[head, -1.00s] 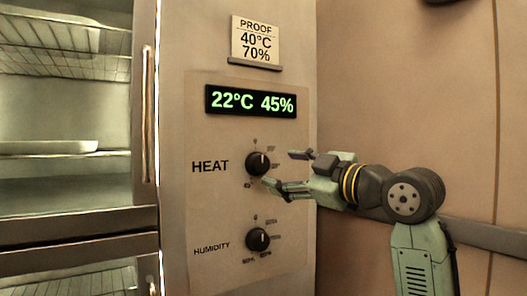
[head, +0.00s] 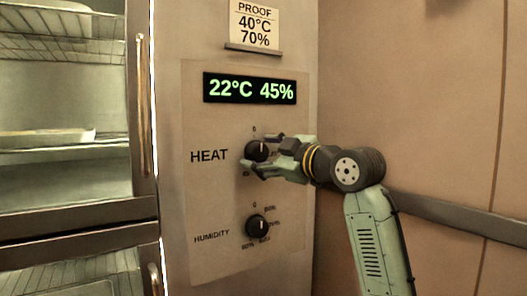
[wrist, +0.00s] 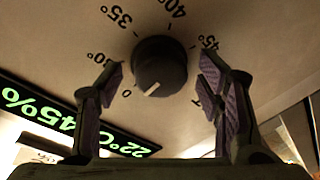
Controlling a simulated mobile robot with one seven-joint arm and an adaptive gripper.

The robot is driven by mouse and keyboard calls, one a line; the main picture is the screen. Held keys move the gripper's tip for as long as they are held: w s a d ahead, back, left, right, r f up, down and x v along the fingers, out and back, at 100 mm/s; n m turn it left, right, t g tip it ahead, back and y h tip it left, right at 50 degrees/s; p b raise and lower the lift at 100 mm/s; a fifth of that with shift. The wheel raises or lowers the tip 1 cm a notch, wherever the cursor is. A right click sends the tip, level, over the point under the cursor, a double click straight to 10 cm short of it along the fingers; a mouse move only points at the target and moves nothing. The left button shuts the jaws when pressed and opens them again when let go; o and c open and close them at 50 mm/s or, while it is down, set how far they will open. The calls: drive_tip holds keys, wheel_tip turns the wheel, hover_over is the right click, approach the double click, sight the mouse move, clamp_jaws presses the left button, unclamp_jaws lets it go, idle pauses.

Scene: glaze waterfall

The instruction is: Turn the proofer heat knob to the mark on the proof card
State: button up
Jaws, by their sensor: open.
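The black heat knob (head: 256,151) is on the panel beside the word HEAT. It also shows in the wrist view (wrist: 159,66), where its white pointer line aims to the lower left, away from the printed 35°, 40° and 45° marks. My gripper (head: 262,155) is open, with one finger above and one below the knob in the head view. In the wrist view its fingertips (wrist: 160,72) stand on both sides of the knob with gaps. The proof card (head: 254,25) reads PROOF 40°C 70%. The green display (head: 251,89) reads 22°C 45%.
The humidity knob (head: 257,227) sits below the heat knob. At the left are glass doors with a vertical handle (head: 142,105) and racks holding trays. A rail (head: 450,221) runs along the right wall.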

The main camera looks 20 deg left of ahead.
drive_tip(key=c, duration=1.1)
drive_tip(key=shift+c, duration=0.2)
